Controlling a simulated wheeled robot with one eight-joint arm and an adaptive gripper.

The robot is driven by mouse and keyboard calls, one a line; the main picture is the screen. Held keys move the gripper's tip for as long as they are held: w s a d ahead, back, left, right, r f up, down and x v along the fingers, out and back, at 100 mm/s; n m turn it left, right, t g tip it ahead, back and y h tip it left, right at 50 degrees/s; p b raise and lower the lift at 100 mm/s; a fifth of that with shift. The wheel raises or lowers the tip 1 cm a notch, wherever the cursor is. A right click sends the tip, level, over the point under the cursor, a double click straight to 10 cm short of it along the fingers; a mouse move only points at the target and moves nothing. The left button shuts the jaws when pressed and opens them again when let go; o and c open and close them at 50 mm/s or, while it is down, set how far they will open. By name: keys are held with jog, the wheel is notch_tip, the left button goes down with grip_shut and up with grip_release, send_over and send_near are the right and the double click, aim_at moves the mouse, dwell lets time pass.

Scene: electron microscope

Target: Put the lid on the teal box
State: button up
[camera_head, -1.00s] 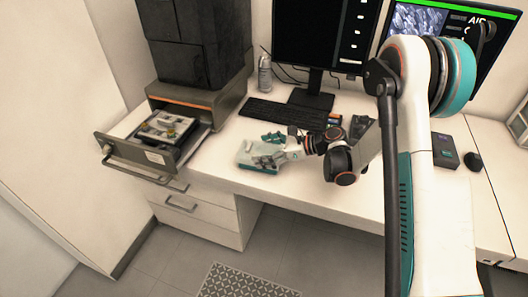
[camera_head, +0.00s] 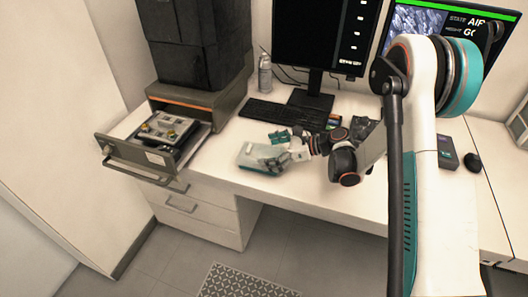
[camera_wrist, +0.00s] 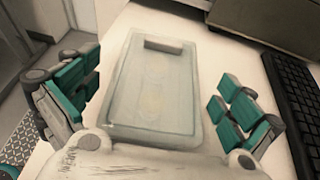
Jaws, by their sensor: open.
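The teal box (camera_head: 258,153) sits on the desk near its front edge, left of my gripper in the head view. In the wrist view, a pale translucent lid (camera_wrist: 158,85) with a raised bar at its far end lies over the box and appears to cover it. Whether it is fully seated all round cannot be told. My gripper (camera_head: 274,148) is open at the right end of the box in the head view. Its fingers (camera_wrist: 155,80) are spread in the wrist view, one on each side of the lid, with visible gaps.
A keyboard (camera_head: 284,114) lies behind the box, with a monitor (camera_head: 320,35) beyond. An open drawer unit (camera_head: 135,158) holding a device stands at left. A small dark device (camera_head: 447,152) and a mouse (camera_head: 473,161) lie at right. Desk left of the box is clear.

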jog(key=p+v, duration=0.3)
jog(key=v, duration=0.8)
jog(key=s+r+n+t+h, duration=0.1)
jog(key=s+r+n+h, duration=0.65)
jog(key=r, duration=0.65)
jog(key=s+d+r+n+t+h, duration=0.1)
jog(key=s+d+n, duration=0.1)
jog(key=s+n, duration=0.2)
jog(key=s+d+r+n+t+h, duration=0.1)
jog(key=s+d+r+n+h, duration=0.1)
jog(key=s+n, duration=0.3)
jog(key=s+d+r+n+h, duration=0.1)
jog(key=s+d+n, duration=0.3)
jog(key=s, duration=0.7)
jog(key=shift+s+r+t+h, duration=0.3)
jog(key=shift+r+t+h, duration=0.1)
jog(key=shift+h, duration=0.35)
jog(key=shift+d+n, duration=0.15)
jog(key=shift+n, duration=0.1)
